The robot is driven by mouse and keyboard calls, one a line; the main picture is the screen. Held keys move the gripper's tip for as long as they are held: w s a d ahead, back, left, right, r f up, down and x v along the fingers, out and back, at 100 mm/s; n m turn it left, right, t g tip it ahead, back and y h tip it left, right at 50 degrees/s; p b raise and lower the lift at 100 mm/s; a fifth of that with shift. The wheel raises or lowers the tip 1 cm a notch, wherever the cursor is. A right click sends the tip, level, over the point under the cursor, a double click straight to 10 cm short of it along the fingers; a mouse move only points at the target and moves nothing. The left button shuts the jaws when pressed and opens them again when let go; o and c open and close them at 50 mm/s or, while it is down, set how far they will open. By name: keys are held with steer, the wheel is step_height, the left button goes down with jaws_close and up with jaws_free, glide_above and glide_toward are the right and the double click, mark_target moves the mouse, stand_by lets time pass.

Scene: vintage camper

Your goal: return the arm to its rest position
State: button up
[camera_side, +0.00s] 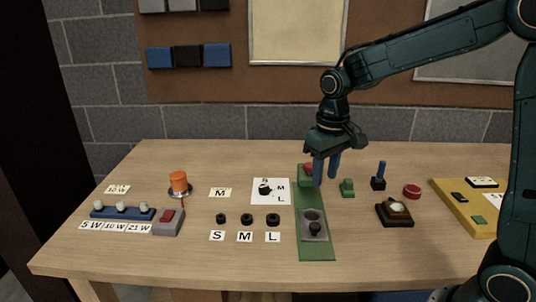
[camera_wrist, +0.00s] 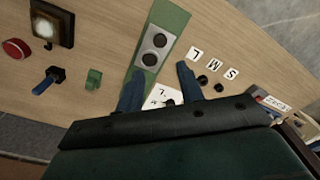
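My gripper (camera_side: 325,172) hangs over the back end of a green strip (camera_side: 315,252) on the wooden table, with its two blue fingers pointing down. The fingers are apart, with nothing seen between them. In the wrist view my gripper (camera_wrist: 158,70) also shows spread fingers, with the green strip beyond them. A red-topped green block (camera_side: 305,180) stands at the strip's back end, partly behind a finger; I cannot tell whether they touch.
Left are black nuts (camera_side: 246,218), a white card (camera_side: 270,198), an orange lamp (camera_side: 179,180), a blue bulb holder (camera_side: 122,213) and a red switch (camera_side: 168,220).

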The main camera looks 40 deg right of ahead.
steer(key=s+a+r+t, duration=0.1)
steer(key=s+r+t, duration=0.1)
steer(key=s, duration=0.8)
steer(key=s+r+n+t, duration=0.1)
steer(key=s+r+t, duration=0.2)
steer(key=s, duration=0.6)
step_height(320, 180, up, 2)
steer(key=shift+s+a+r, duration=0.2)
steer(key=shift+s+a, duration=0.2)
